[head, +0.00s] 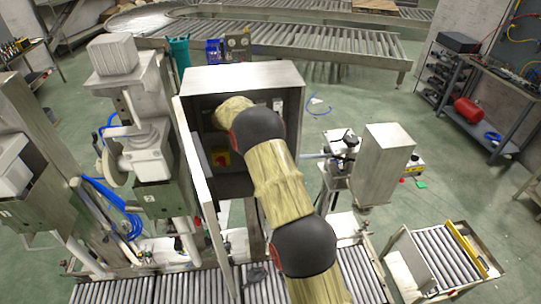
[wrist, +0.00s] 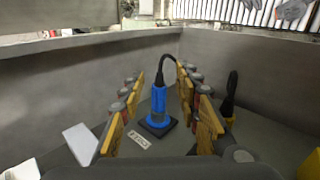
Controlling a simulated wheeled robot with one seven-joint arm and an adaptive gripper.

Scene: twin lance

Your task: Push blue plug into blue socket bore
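The blue plug (wrist: 158,104) stands upright in the wrist view, with a black cable curving from its top to the right. Its lower end meets a black square base (wrist: 157,127) on the grey floor of the enclosure. I cannot tell a separate blue socket bore from the plug, nor how deep the plug sits. My gripper (wrist: 160,92) is open, its yellow-padded fingers to the left and right of the plug with visible gaps. In the head view my arm reaches into the open grey cabinet (head: 245,78), and the gripper and plug are hidden there.
A black plug-like thing with a yellow collar (wrist: 229,98) stands at the right in the wrist view. A small white label (wrist: 139,140) lies by the base, and a white card (wrist: 80,144) is at left. Grey walls enclose both sides. The cabinet door (head: 193,160) stands open beside my arm.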

